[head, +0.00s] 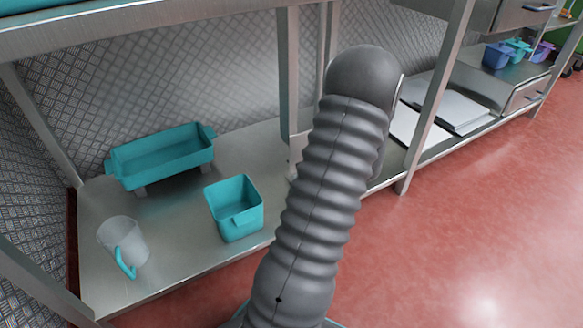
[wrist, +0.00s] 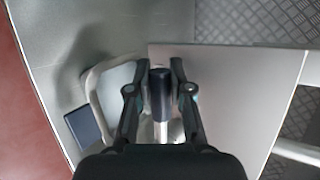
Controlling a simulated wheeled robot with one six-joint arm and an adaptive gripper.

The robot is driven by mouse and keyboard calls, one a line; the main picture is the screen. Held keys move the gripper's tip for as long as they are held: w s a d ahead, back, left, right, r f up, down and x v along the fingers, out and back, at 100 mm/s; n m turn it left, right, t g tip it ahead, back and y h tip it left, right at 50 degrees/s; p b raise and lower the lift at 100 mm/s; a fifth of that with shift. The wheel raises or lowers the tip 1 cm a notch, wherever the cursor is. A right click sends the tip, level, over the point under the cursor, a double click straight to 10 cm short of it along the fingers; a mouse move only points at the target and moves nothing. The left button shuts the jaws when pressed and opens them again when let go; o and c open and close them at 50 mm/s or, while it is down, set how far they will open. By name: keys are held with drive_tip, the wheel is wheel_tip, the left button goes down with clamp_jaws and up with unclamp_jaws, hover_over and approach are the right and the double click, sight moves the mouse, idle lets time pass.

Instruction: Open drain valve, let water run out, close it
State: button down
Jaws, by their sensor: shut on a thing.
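In the wrist view my gripper (wrist: 159,65) has its two fingers on either side of a dark blue cylindrical grip (wrist: 161,92), which looks like the drain valve's handle. It is shut on this grip. A bright metal stem (wrist: 161,131) runs from the grip toward my palm, and its lower end is hidden by my gripper. The valve's outlet and any water cannot be made out. In the head view my grey ribbed arm fills the middle, and neither my gripper nor the valve shows.
A pale curved bar (wrist: 94,92) stands left of my fingers, near a dark square (wrist: 82,129). In the head view a metal shelf (head: 180,262) holds a teal tray (head: 165,155), a teal container (head: 238,220) and a clear jug (head: 122,240). The red floor at right is clear.

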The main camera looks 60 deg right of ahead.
idle(0.5)
drive_tip(key=c, duration=1)
unclamp_jaws()
drive_tip(key=shift+f, duration=0.1)
drive_tip(key=shift+c, duration=0.2)
drive_tip(key=v, duration=1.2)
drive_tip(key=shift+a, duration=0.15)
